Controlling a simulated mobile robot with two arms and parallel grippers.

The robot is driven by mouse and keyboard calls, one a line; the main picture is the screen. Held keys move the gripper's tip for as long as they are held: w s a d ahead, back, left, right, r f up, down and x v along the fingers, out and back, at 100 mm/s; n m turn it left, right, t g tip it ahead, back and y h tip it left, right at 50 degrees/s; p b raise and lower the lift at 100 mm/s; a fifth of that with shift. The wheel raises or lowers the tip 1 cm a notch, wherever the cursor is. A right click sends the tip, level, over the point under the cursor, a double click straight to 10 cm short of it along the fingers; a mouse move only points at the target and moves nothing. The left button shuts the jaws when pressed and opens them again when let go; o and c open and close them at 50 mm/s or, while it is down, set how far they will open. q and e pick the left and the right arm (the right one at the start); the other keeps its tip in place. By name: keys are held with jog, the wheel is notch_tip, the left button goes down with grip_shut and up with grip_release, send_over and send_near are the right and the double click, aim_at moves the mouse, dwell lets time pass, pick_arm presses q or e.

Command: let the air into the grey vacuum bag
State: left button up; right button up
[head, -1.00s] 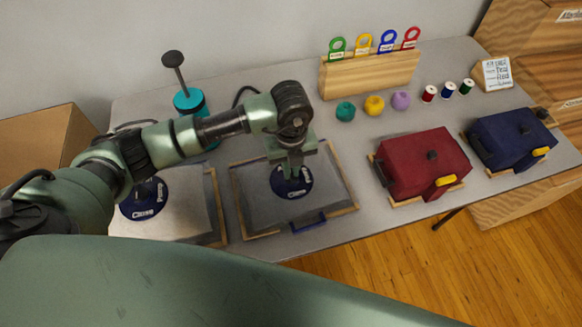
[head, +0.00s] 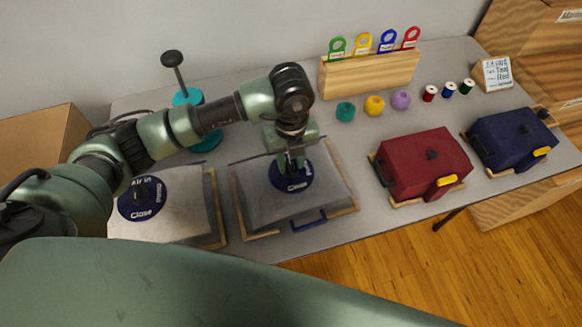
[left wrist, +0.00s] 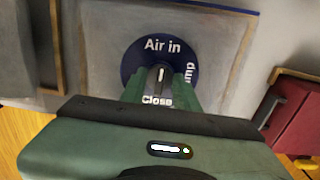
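The grey vacuum bag (head: 325,193) lies in a wooden tray in the middle of the table, its top puffed up. It also shows in the left wrist view (left wrist: 107,20). On it is a round blue dial (head: 302,184) marked "Air in", "Pump" and "Close". The dial's dark knob (left wrist: 161,76) has a white mark lined up towards "Air in" in the left wrist view. My left gripper (head: 291,168) is over the dial, its two green fingers around the knob and seemingly closed on it; the fingertips are partly hidden. My right gripper is not in view.
A paler bag (head: 180,219) with a similar dial lies to the left. Behind stands a teal pump (head: 188,98). To the right are a red case (head: 425,160) and a navy case (head: 512,138). Yarn balls, thread spools and a tag rack (head: 368,75) stand at the back.

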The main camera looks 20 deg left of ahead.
aim_at(291, 165)
pick_arm(q)
jog(key=shift+r, duration=2)
notch_tip(291, 165, up, 9)
jog(key=p, duration=0.5)
jog(key=shift+p, duration=0.4)
